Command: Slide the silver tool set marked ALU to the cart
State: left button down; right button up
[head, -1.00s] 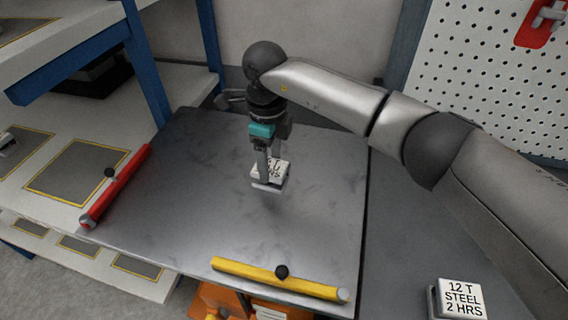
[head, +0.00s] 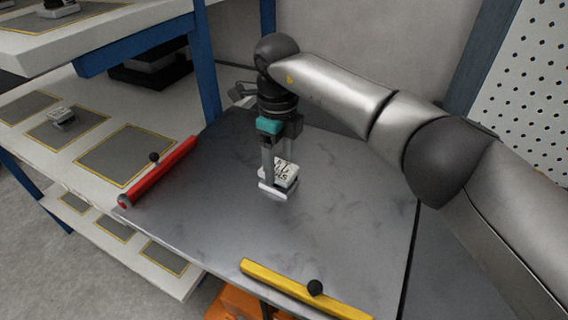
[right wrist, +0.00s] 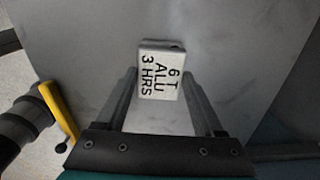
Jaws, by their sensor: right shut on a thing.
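The silver tool set (head: 280,179) has a white label on top. In the right wrist view the label on the tool set (right wrist: 161,75) reads "6 T ALU 3 HRS". My right gripper (head: 272,188) points down from above and is shut on the tool set, with a finger on each side of it. The set is at the grey metal tabletop (head: 210,190); I cannot tell whether it touches the surface or hangs just above it. My left gripper is not in view.
A red bar (head: 160,172) with a black knob edges the tabletop's left side, beside a white shelf with outlined grey pads (head: 125,155). Another block (head: 61,117) sits on that shelf. A yellow bar (head: 300,290) edges the front. Bare tabletop lies around the set.

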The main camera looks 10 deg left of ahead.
jog(key=o, duration=1.1)
jog(key=shift+o, duration=1.4)
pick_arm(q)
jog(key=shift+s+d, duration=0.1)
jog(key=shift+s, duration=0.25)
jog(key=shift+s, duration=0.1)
pick_arm(e)
jog(key=shift+r, duration=0.1)
jog(key=shift+r+p, duration=1.75)
jog(key=shift+r, duration=0.7)
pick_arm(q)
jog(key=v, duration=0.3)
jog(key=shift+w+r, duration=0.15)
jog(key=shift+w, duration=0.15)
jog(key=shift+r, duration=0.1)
